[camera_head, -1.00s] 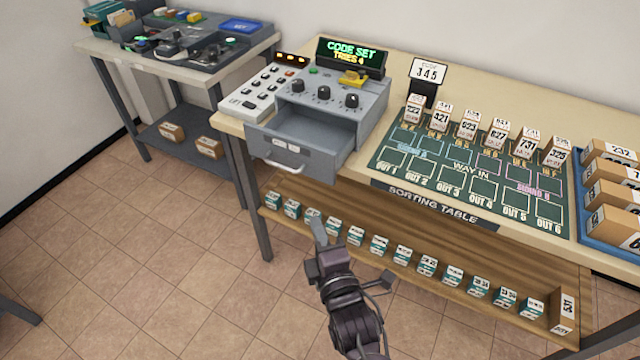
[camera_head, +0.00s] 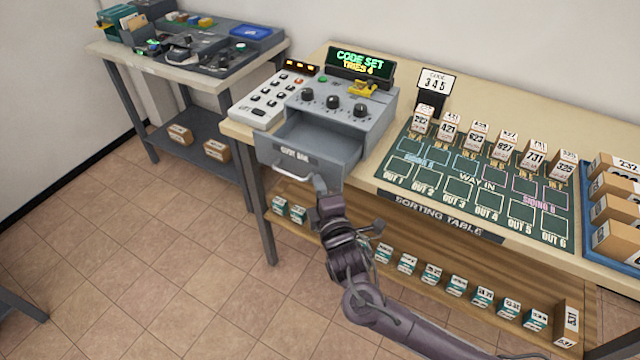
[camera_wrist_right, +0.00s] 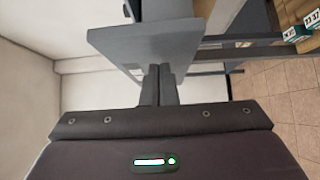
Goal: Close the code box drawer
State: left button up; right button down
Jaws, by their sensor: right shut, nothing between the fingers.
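The grey code box (camera_head: 352,122) stands on the sorting table's left end. Its drawer (camera_head: 300,155) is pulled out toward me and looks empty, with a pale handle (camera_head: 296,178) on its front. My right gripper (camera_head: 320,186) is shut and empty, its tip just at the right lower part of the drawer front in the head view. In the right wrist view the closed fingers (camera_wrist_right: 159,84) point at a grey panel (camera_wrist_right: 130,45), likely the drawer front. I cannot tell whether they touch it. My left gripper is not in view.
A keypad (camera_head: 272,97) sits left of the box, and a lit display (camera_head: 360,66) behind it reads CODE SET. The sorting mat (camera_head: 470,190) with upright parcels lies to the right. Small boxes line the lower shelf (camera_head: 400,245). Open tiled floor (camera_head: 170,270) lies at left.

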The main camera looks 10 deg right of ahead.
jog(key=shift+w, duration=0.1)
jog(key=w+d, duration=0.1)
jog(key=w, duration=0.1)
jog(key=w+d, duration=0.2)
jog(key=w+d+b, duration=0.1)
jog(key=w+d, duration=0.1)
jog(key=w, duration=0.1)
dwell(0.5)
